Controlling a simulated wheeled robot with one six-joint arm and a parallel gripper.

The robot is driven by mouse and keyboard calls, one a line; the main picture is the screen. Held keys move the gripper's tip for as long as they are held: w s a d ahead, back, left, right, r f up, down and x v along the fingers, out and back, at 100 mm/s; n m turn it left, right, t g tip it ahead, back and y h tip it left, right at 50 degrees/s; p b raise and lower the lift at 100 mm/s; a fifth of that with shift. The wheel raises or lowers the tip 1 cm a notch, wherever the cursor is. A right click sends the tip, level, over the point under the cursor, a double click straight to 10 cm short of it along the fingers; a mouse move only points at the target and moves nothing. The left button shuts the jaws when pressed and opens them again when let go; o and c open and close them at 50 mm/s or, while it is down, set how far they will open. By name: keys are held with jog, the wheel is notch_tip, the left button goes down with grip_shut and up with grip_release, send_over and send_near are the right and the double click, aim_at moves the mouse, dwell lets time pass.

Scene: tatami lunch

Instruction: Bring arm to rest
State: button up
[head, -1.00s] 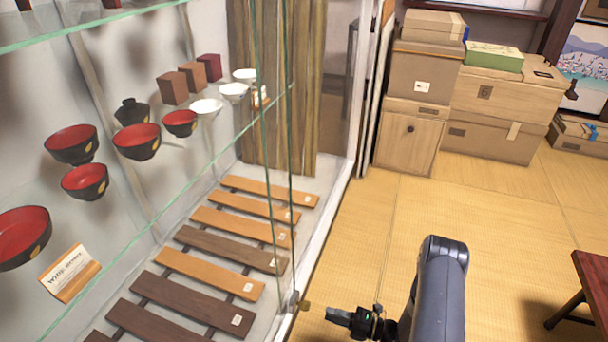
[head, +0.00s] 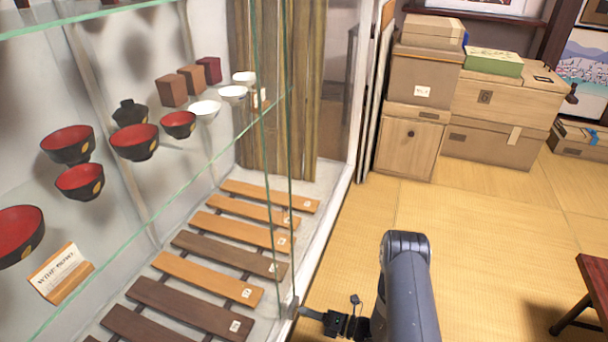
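My arm (head: 405,285) shows at the bottom centre of the head view, in front of the glass display case (head: 322,215). My gripper (head: 318,316) is low, beside the lower corner of the case's glass door. Its fingers are small and dark at this angle, and I cannot tell whether they are open or shut. I see nothing held in it. I cannot tell whether it touches the door edge.
The case holds red-and-black bowls (head: 134,142), white cups (head: 233,94) and wooden slats (head: 205,283). Stacked boxes (head: 500,100) stand at the back. A dark red table (head: 596,278) is at the right edge. The tatami floor (head: 480,230) between is clear.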

jog(key=n, duration=1.3)
jog(key=shift+n+p, duration=0.3)
jog(key=shift+s+d, duration=0.15)
jog(key=shift+d, duration=0.35)
